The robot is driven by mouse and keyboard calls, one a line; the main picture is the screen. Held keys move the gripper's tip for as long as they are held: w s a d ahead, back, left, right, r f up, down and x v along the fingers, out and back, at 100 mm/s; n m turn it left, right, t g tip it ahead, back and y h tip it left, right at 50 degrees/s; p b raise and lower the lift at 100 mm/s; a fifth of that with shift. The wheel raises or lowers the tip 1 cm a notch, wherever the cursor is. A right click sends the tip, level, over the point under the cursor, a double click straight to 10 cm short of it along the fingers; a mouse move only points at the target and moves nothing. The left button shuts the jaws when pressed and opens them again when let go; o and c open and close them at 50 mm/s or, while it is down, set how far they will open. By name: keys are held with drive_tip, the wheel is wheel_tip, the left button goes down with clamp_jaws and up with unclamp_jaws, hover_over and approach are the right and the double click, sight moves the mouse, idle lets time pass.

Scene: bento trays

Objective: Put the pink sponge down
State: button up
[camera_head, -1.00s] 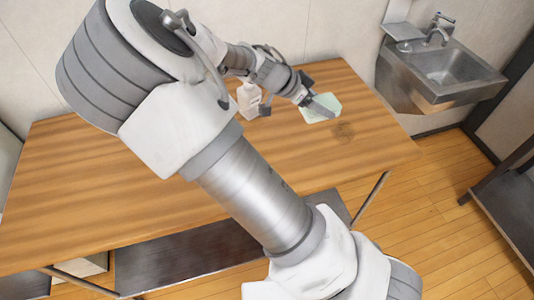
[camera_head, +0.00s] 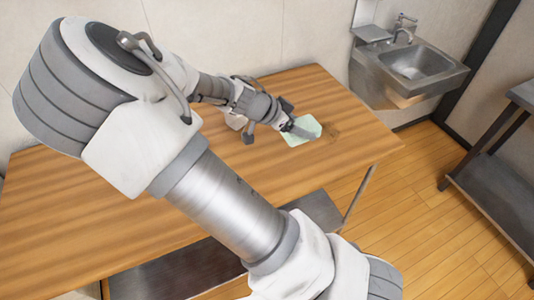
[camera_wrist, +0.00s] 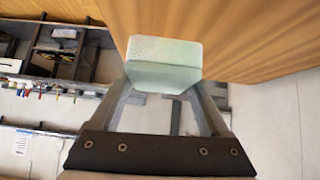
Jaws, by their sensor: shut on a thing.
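The sponge (camera_head: 303,131) looks pale mint green in these frames, not pink. My gripper (camera_head: 290,127) is shut on it, with the sponge jutting out past the fingertips over the right part of the wooden table (camera_head: 130,185). In the wrist view the sponge (camera_wrist: 165,62) is a rounded block held between the two fingers of my gripper (camera_wrist: 164,82). Wooden tabletop shows behind it there. I cannot tell whether the sponge touches the table.
A metal sink (camera_head: 410,68) is on the wall at the right. The table's left part is clear.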

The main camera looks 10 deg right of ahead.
drive_tip(key=a+f, duration=0.1)
drive_tip(key=a, duration=0.1)
drive_tip(key=a+f, duration=0.2)
drive_tip(key=a, duration=0.1)
drive_tip(key=w+a+f, duration=0.1)
drive_tip(key=a+f, duration=0.1)
drive_tip(key=a, duration=0.1)
drive_tip(key=shift+w+a, duration=0.1)
drive_tip(key=shift+a, duration=0.05)
drive_tip(key=shift+f, duration=2.05)
drive_tip(key=shift+f+b, duration=0.15)
drive_tip(key=shift+b, duration=0.15)
drive_tip(key=o, duration=1.3)
drive_tip(key=shift+c, duration=0.2)
